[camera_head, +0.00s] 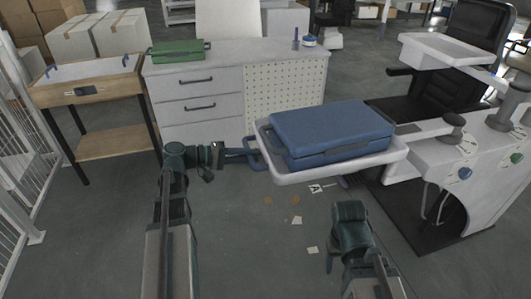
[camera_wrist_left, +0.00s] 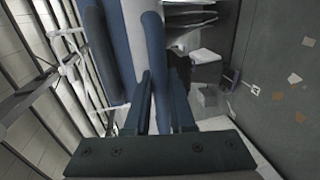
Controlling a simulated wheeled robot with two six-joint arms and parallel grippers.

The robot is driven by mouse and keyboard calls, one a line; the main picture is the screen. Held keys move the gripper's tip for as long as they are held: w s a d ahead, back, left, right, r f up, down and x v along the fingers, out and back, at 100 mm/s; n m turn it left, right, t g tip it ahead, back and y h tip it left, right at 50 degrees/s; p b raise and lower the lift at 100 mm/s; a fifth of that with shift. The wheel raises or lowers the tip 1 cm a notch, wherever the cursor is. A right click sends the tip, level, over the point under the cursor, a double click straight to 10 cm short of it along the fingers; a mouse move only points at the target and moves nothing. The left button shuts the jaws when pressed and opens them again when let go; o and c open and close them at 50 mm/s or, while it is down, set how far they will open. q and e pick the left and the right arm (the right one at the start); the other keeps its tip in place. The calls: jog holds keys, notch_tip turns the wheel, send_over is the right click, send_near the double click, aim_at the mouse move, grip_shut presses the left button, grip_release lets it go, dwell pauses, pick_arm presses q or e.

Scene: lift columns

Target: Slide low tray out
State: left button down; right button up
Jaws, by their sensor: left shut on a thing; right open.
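The low tray (camera_head: 290,178) is a shallow white tray with a raised rim, held out from the white column unit. A closed blue case (camera_head: 330,128) lies on it. A blue loop handle (camera_head: 243,153) sticks out from the tray's left end. My left gripper (camera_head: 221,155) is shut on this handle. In the left wrist view, the fingers (camera_wrist_left: 160,105) stand on either side of the blue handle bar (camera_wrist_left: 156,50). My right gripper (camera_head: 345,225) is low at the front, away from the tray; its fingertips are hard to make out.
The column unit (camera_head: 462,180) with knobs stands at the right, with a higher white tray (camera_head: 450,52) and a black chair (camera_head: 480,30) behind. A grey drawer cabinet (camera_head: 200,125) with a green case (camera_head: 180,50) stands behind; a wooden table (camera_head: 88,90) is left. The front floor is mostly clear.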

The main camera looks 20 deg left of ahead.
pick_arm(q)
jog(key=shift+s+a, duration=0.1)
jog(key=shift+a, duration=0.1)
jog(key=shift+d, duration=0.1)
jog(key=c, duration=0.8)
grip_release()
jog(key=shift+o, duration=0.2)
jog(key=p+v, duration=0.2)
jog(key=v, duration=1.1)
jog(key=shift+s+a+p, duration=0.2)
jog(key=shift+a+p, duration=0.15)
jog(key=shift+p, duration=0.05)
jog(key=shift+r, duration=0.1)
